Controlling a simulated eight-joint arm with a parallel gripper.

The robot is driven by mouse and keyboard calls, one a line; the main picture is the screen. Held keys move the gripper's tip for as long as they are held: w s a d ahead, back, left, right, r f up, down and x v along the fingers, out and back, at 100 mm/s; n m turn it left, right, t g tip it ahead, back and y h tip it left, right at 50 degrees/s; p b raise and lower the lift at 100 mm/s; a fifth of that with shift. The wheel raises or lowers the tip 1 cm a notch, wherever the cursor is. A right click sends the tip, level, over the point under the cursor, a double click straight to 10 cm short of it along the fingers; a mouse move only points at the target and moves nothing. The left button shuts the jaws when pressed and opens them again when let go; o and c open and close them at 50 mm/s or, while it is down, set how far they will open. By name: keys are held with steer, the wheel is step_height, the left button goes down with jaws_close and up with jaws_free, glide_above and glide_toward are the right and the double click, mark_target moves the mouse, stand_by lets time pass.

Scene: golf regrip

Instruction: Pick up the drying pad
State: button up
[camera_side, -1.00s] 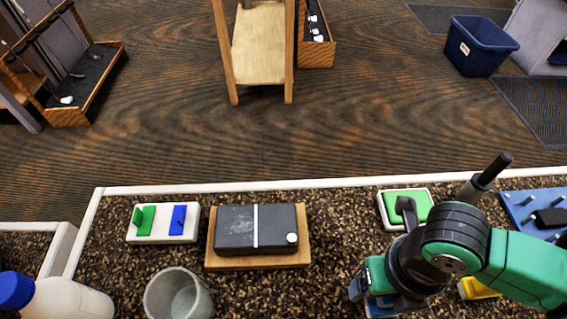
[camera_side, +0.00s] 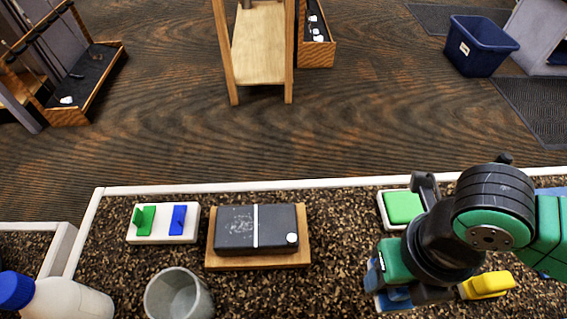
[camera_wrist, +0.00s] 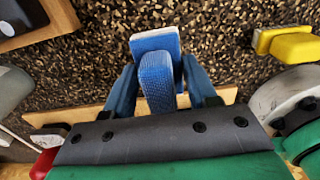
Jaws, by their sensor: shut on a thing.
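A blue pad with a textured, raised grip (camera_wrist: 158,82) and a flat blue base (camera_wrist: 155,42) is between my fingers in the wrist view; I take it to be the drying pad. My gripper (camera_wrist: 160,75) is shut on the grip, with one finger on each side. In the side view my gripper (camera_side: 385,285) is low over the speckled bench at the right, and only bits of the blue base (camera_side: 393,300) show beneath it. Whether the base touches the bench cannot be told.
A yellow pad (camera_side: 487,285) lies close to the right of my gripper. A green pad in a white tray (camera_side: 404,208) stands just behind it. Left are a dark case on a board (camera_side: 230,228), a white tray (camera_side: 163,237), a grey cup (camera_side: 180,296) and a bottle (camera_side: 65,300).

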step_height(320, 180, up, 15)
steer(key=shift+r, duration=0.2)
stand_by(0.3)
steer(key=o, duration=0.5)
steer(key=c, duration=0.4)
steer(key=w+a+f, duration=0.3)
steer(key=w+a, duration=0.1)
steer(key=a, duration=0.5)
steer(key=w+a+f, duration=0.3)
steer(key=w+a, duration=0.2)
steer(key=a, duration=0.3)
steer(key=shift+s+f, duration=0.15)
steer(key=shift+f, duration=1.85)
steer(key=shift+s+f, duration=0.1)
steer(key=shift+f, duration=1.85)
